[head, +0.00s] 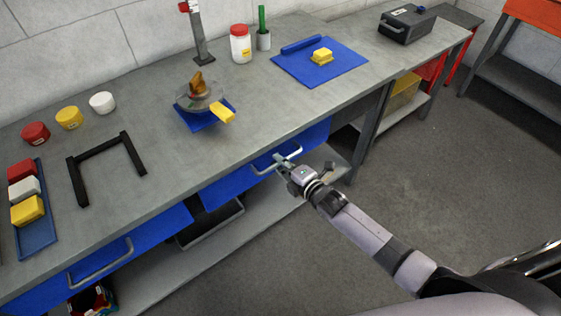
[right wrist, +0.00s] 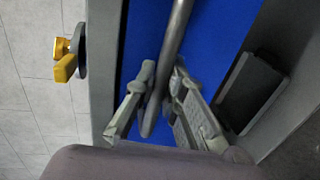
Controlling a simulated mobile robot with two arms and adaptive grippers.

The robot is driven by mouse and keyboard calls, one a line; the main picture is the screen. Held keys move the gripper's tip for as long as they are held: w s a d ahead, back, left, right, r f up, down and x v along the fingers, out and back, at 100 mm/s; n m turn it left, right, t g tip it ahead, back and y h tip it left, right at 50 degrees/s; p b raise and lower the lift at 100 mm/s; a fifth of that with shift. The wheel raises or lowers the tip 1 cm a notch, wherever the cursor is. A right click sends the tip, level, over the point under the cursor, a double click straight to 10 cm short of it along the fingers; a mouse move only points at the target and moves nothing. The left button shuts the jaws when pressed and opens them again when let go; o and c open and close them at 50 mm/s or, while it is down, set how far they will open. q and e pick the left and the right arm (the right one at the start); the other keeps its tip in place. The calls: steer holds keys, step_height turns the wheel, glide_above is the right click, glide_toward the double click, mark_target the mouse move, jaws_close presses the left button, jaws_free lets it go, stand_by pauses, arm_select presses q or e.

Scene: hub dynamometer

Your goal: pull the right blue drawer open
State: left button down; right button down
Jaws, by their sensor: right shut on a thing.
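The right blue drawer (head: 236,182) sits under the front edge of the grey workbench (head: 235,133), and its front looks about flush with the bench. Its grey bar handle (head: 262,171) is on the front. My right gripper (head: 284,163) is at this handle, with its arm coming in from the lower right. In the right wrist view the handle (right wrist: 178,35) runs between the two fingers of my right gripper (right wrist: 160,92), which are shut on it, with the blue drawer front (right wrist: 215,35) behind. My left gripper is not in view.
A left blue drawer (head: 140,245) with its own handle (head: 102,264) is beside it. On the bench are a blue mat (head: 340,68), a hub device with a yellow block (head: 222,114) and a black frame (head: 76,182). The floor (head: 420,160) before the bench is clear.

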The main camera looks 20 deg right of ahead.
steer(key=shift+s, duration=0.1)
steer(key=f+p+v, duration=0.2)
steer(key=p+v, duration=0.1)
steer(key=v, duration=1)
steer(key=s+f+p+v, duration=0.1)
steer(key=f+p+v, duration=0.2)
steer(key=v, duration=1)
steer(key=shift+d+f+p, duration=0.2)
steer(key=shift+f+p, duration=0.05)
steer(key=shift+p, duration=0.45)
steer(key=shift+s, duration=0.1)
steer(key=c, duration=1.7)
jaws_free()
steer(key=shift+o, duration=0.2)
